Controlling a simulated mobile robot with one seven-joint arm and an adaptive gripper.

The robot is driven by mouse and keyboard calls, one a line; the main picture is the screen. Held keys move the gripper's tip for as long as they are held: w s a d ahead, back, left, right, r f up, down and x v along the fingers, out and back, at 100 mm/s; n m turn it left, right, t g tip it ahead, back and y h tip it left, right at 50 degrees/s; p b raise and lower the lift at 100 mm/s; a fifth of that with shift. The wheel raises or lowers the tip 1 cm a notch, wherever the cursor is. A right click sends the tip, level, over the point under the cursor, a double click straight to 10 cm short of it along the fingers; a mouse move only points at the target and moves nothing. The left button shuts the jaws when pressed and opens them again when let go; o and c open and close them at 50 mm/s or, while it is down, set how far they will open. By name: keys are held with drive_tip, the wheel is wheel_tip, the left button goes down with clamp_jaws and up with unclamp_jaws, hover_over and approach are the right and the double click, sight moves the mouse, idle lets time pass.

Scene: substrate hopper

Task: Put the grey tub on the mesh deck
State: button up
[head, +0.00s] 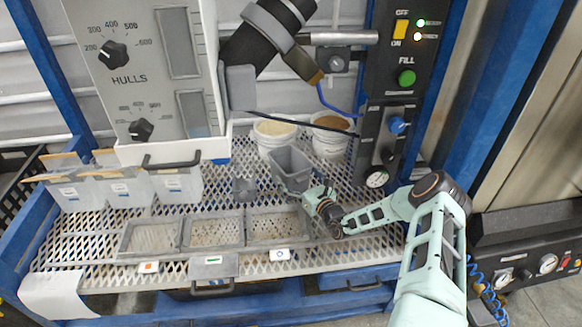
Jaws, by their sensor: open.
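A grey tub (291,163) with an open top stands at the middle of the mesh deck (350,228), just in front of two white buckets. It looks upright, and its base is partly hidden by my gripper. My gripper (288,191) reaches in from the right, low at the near side of the tub. Its jaws are open. I cannot tell whether the fingers touch the tub.
Buckets (272,141) and (331,137) stand behind. Three framed trays (214,231) line the front, with coloured tags before them. Pale containers (178,187) stand at left under the HULLS panel (120,60). A control panel (401,70) rises at right.

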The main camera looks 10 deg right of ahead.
sight(304, 182)
drive_tip(key=p+v, duration=0.1)
drive_tip(key=v, duration=0.7)
drive_tip(key=shift+s, duration=0.1)
